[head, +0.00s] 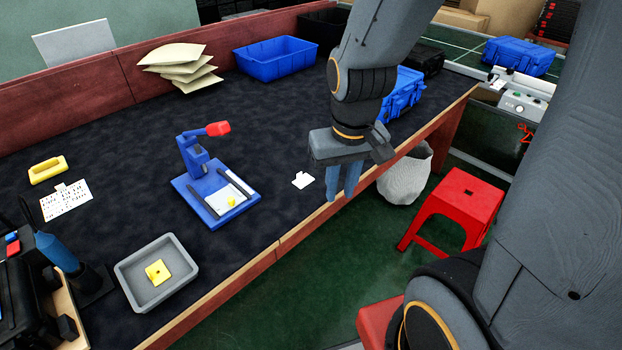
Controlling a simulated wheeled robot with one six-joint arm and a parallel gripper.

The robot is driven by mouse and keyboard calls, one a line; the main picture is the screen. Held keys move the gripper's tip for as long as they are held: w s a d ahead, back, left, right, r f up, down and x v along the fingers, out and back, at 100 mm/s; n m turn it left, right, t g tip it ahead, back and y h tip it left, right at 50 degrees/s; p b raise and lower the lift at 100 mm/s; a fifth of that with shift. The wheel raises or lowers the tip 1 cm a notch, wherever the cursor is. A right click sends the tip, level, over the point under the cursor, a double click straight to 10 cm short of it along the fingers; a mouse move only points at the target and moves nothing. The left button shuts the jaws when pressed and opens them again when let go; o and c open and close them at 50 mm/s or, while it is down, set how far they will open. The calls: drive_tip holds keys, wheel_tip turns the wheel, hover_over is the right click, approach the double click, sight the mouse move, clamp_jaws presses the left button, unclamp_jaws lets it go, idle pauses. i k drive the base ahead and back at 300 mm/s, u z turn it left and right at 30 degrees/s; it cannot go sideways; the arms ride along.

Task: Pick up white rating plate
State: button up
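A small white plate (302,180) with a tab lies flat on the dark table near its front edge, right of the blue stand. It seems to be the white rating plate; any print on it is too small to read. My gripper (344,196) points downward just right of the plate, over or near the table's front edge. Its two blue fingers show a narrow gap with nothing visible between them. The fingers are apart from the plate in the picture; their height above the table is hard to judge.
A blue stand with a red-tipped arm (196,158) stands left of the plate. A grey tray (128,272) holds a yellow piece. A blue bin (275,68) and stacked pale bags (180,62) lie farther back. A red stool (462,203) stands on the floor.

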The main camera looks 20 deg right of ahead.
sight(301, 181)
drive_tip(key=z, duration=0.55)
drive_tip(key=k, duration=1.3)
drive_tip(key=z, duration=0.7)
drive_tip(key=i, duration=1.9)
drive_tip(key=u, duration=1.45)
drive_tip(key=i, duration=0.65)
drive_tip(key=u, duration=0.75)
